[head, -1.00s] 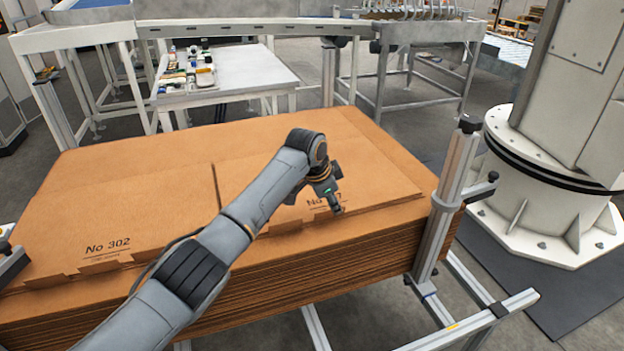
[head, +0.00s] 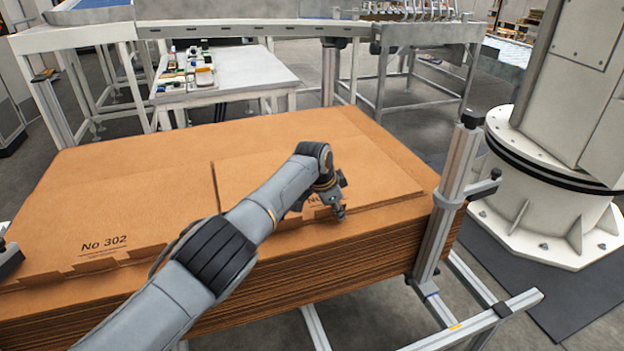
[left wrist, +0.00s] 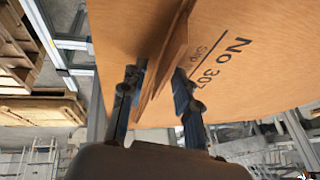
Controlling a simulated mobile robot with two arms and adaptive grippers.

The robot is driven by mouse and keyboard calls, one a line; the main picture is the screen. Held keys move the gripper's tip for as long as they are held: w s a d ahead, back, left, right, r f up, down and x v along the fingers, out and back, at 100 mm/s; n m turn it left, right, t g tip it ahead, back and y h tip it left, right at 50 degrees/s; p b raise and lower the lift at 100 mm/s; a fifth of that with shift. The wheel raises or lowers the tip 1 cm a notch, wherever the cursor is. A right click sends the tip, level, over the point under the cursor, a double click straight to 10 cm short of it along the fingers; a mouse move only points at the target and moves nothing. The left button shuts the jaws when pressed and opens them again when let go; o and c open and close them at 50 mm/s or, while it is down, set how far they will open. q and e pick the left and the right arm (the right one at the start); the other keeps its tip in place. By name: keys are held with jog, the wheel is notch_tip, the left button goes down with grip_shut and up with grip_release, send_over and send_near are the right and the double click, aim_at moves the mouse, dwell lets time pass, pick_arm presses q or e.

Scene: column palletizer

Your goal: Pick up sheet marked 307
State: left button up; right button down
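The sheet marked 307 (head: 375,175) lies on top of the right part of the cardboard stack. Its label "No 307" is readable in the left wrist view, where the sheet (left wrist: 260,75) fills the upper right; in the head view my gripper mostly covers the label. My left gripper (head: 338,212) is at the sheet's front edge. In the left wrist view its two dark fingers (left wrist: 158,80) are spread apart, with the cardboard edge and a flap between them. A gap shows beside the cardboard, so the fingers do not look closed on it. My right gripper is not in view.
A sheet marked 302 (head: 75,215) lies on the left of the stack (head: 340,275). A metal post (head: 447,200) with a clamp stands at the stack's right corner. A white pedestal (head: 550,190) is farther right. A table with small items (head: 235,75) stands behind.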

pick_arm(q)
grip_shut()
